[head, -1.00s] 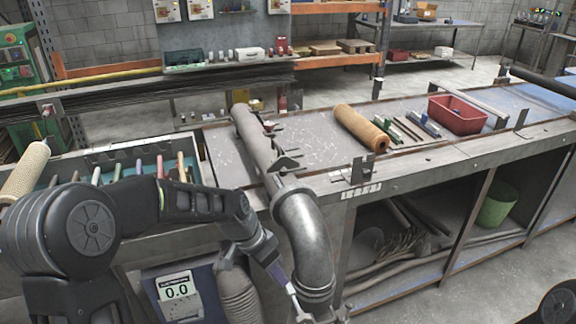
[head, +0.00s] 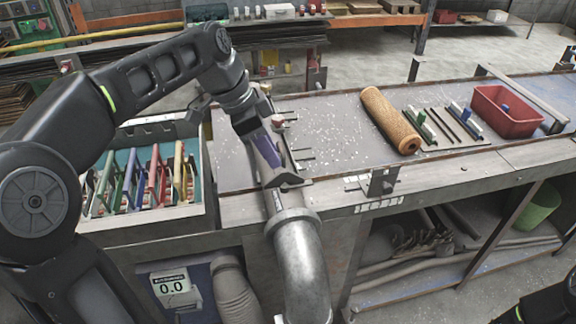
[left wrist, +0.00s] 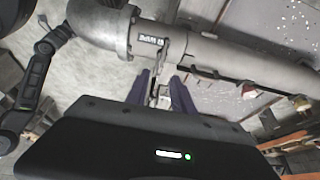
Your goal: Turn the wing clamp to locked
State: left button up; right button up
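A grey pipe (head: 296,258) with an elbow at its near end lies across the bench. It also shows across the top of the left wrist view (left wrist: 230,60). A metal clamp bracket (head: 292,181) sits on the pipe near the elbow; in the left wrist view its thin upright part (left wrist: 170,52) shows next to dark lettering that I cannot read. My left gripper (head: 268,158) is over the pipe by this bracket. Its purple fingers (left wrist: 160,92) are apart, with a small metal piece between them; contact cannot be told. My right gripper is out of view.
A cardboard-brown roll (head: 390,120), several small parts and a red bin (head: 506,110) are on the bench to the right. A tray of coloured-handled tools (head: 205,200) is at left. More clamps and a red knob (head: 277,120) are farther along the pipe.

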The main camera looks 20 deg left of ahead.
aim_at(284, 173)
pick_arm(q)
jog(key=shift+p+x, duration=0.75)
jog(key=shift+x, duration=3.2)
jog(key=shift+w, duration=0.1)
grip_shut()
